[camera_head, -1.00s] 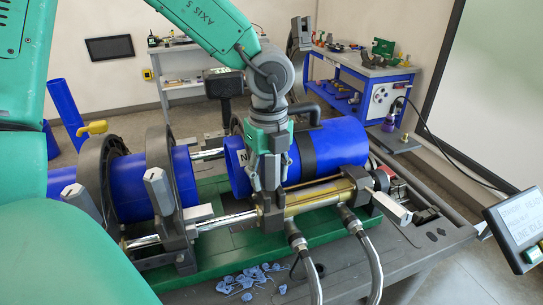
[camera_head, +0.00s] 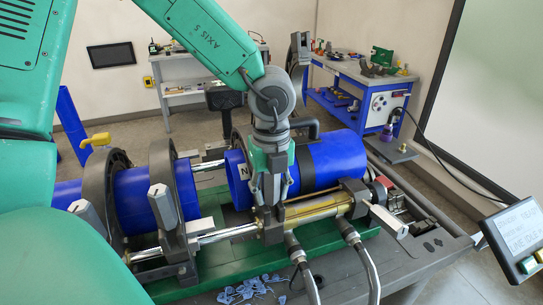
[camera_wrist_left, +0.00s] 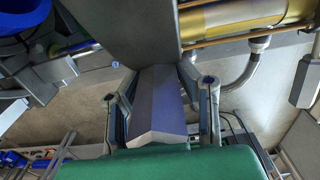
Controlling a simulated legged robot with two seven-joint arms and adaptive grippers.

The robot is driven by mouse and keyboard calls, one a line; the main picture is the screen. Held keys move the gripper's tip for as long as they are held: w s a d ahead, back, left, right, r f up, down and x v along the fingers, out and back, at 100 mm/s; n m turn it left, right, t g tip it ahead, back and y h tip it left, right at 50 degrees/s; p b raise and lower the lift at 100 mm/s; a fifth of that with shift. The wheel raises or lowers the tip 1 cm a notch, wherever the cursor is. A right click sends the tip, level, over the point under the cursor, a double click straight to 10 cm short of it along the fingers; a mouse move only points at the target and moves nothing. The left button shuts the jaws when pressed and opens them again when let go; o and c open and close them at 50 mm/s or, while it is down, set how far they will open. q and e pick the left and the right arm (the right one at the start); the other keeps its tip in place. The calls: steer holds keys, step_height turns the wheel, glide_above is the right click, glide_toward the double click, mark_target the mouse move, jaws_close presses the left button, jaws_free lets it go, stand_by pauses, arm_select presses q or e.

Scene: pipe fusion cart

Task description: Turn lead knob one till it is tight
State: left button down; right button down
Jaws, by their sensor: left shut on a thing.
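My left gripper (camera_head: 268,199) points down at the near side of the pipe fusion machine, in front of the gap by the right blue pipe (camera_head: 333,160). In the left wrist view its two fingers (camera_wrist_left: 160,105) lie on either side of a grey, ridged block-like knob (camera_wrist_left: 158,108), shut on it. I take this as lead knob one; in the head view the gripper hides it. Similar grey knobs stand at the left clamp (camera_head: 163,206) and stick out at the right end (camera_head: 388,220). My right gripper is not in view.
A brass cylinder (camera_head: 318,207) with two hoses (camera_head: 361,258) runs close to the gripper's right. Blue shavings (camera_head: 255,287) lie on the cart in front. A tilted control screen (camera_head: 517,232) stands at the right. A blue workbench (camera_head: 362,88) is behind.

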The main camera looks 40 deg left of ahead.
arm_select(q)
steer(key=shift+w+r+m, duration=0.1)
steer(key=shift+r+m, duration=0.1)
steer(key=shift+m, duration=0.1)
steer(key=shift+f, duration=0.1)
steer(key=shift+r+m+p, duration=0.2)
steer(key=shift+m+p, duration=0.7)
steer(key=shift+p, duration=0.35)
steer(key=shift+f+m+p, duration=0.1)
steer(key=shift+m+p, duration=0.45)
steer(key=shift+m, duration=0.05)
steer(key=shift+a+f, duration=0.1)
